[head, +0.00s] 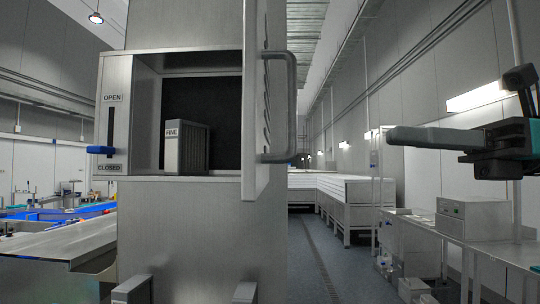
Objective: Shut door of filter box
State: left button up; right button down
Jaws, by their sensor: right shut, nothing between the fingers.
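The filter box (145,110) is a steel housing on a column, left of centre in the head view. Its door (254,100) stands open, swung toward me and seen nearly edge-on along the right side of the opening. A grey bar handle (291,105) is on the door's right face. Inside the box stands a grey filter (187,147) labelled FINE. My right gripper (393,136) is shut and empty, reaching in from the right, with a gap between its tip and the handle. My left gripper is out of view.
A blue lever (101,150) sits in a slot marked OPEN and CLOSED, nearer CLOSED. A steel bench (455,240) with a metal box (464,219) stands at right. A steel table (60,245) is at left. The aisle floor (316,262) in the middle is clear.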

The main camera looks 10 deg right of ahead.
jog(key=s, duration=0.2)
jog(key=p, duration=0.2)
send_near(256, 138)
jog(key=shift+t+h, duration=0.4)
jog(key=shift+s+r+x, duration=0.1)
jog(key=shift+r+x, duration=0.05)
jog(key=shift+x, duration=1.55)
jog(key=shift+s+r+x, duration=0.1)
jog(key=shift+x, duration=1.6)
jog(key=shift+a, duration=0.15)
